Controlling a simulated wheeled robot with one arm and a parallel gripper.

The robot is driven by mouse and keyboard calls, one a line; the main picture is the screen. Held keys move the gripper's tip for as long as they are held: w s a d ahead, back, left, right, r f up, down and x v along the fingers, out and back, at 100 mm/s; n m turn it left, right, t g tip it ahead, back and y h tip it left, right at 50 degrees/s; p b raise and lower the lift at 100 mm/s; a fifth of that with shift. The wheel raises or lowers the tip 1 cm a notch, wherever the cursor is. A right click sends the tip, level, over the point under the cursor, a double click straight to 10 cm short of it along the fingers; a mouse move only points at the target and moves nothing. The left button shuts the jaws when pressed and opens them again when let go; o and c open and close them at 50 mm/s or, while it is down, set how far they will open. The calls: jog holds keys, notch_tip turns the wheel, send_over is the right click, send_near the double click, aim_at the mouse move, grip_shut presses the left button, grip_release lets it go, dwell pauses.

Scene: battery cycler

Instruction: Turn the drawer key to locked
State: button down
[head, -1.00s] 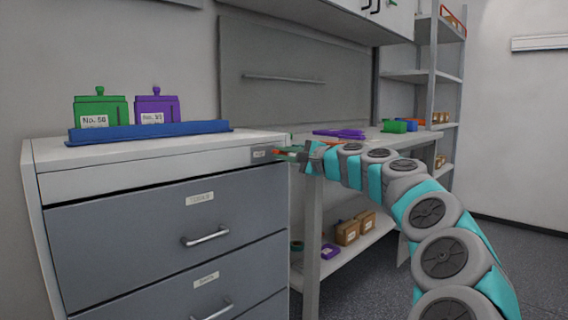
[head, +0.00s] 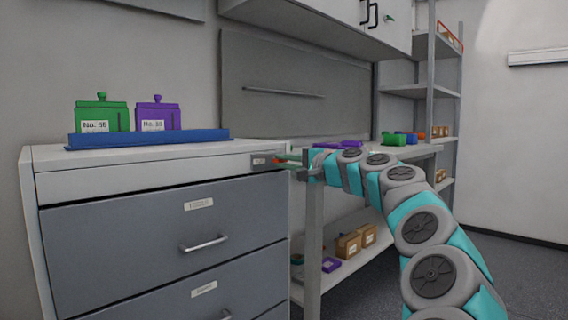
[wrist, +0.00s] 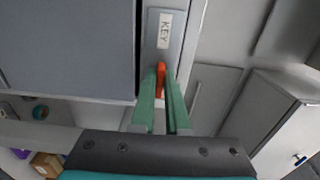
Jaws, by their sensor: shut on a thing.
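The drawer cabinet (head: 120,225) has a lock plate (head: 262,161) at the upper right of its front. In the wrist view the plate (wrist: 168,50) carries a label reading KEY. An orange-red key (wrist: 160,78) stands out from the plate below the label. My gripper (wrist: 164,88) is shut on the key, with a green finger on each side of it. In the head view my gripper (head: 292,161) reaches the plate from the right, and the key is mostly hidden there.
A blue tray (head: 150,138) with a green box (head: 101,115) and a purple box (head: 158,115) sits on the cabinet top. A bench (head: 410,151) with coloured items stands to the right, boxes on its lower shelf. A wall cupboard hangs above.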

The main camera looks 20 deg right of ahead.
jog(key=shift+a+f, duration=0.1)
jog(key=c, duration=0.9)
grip_release()
jog(key=shift+s, duration=0.1)
jog(key=shift+v, duration=3.85)
